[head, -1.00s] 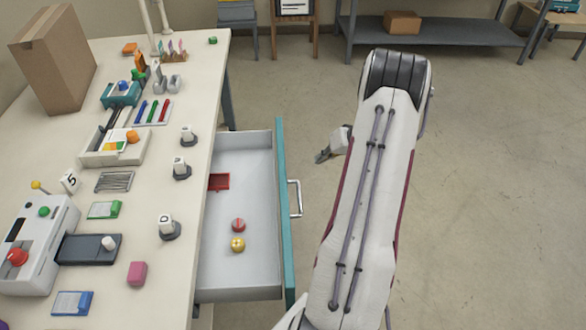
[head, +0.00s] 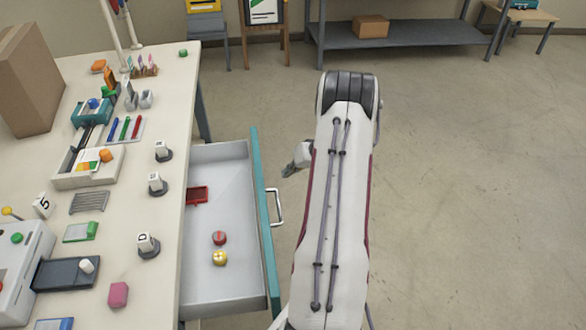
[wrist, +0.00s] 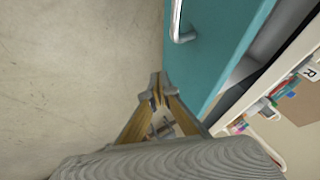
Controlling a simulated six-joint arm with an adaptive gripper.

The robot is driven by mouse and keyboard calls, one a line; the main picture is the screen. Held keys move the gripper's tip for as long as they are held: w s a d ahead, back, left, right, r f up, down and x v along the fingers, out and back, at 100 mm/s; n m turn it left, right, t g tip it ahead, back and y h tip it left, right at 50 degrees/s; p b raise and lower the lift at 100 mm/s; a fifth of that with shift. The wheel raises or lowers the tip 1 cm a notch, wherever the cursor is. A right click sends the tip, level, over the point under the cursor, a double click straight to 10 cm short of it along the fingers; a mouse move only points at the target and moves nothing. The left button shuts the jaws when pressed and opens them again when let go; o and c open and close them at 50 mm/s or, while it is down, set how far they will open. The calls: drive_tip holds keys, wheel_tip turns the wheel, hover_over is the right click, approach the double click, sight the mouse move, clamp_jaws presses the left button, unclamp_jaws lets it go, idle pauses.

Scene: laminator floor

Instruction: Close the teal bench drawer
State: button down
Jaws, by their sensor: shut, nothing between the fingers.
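The teal bench drawer (head: 262,215) is pulled out from the right side of the bench. Its grey tray holds a small red tray (head: 197,195), a red round piece (head: 219,238) and a yellow round piece (head: 220,258). A metal bar handle (head: 276,207) sits on its teal front; it also shows at the top of the wrist view (wrist: 180,22). My gripper (head: 288,171) is shut and empty, just right of the drawer front, beyond the handle. In the wrist view my gripper (wrist: 157,80) is close beside the teal front; I cannot tell if they touch.
The cream bench top (head: 135,215) carries stamps, pens, a cardboard box (head: 30,75) and small machines. A grey shelf (head: 400,38) with a box stands at the back wall. The floor (head: 460,190) to the right is clear.

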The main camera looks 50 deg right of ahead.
drive_tip(key=w+a+f, duration=0.3)
drive_tip(key=w, duration=0.2)
idle(0.4)
drive_tip(key=shift+w+a, duration=0.1)
drive_tip(key=shift+w, duration=0.05)
drive_tip(key=w+a, duration=1.7)
drive_tip(key=shift+w+a, duration=0.2)
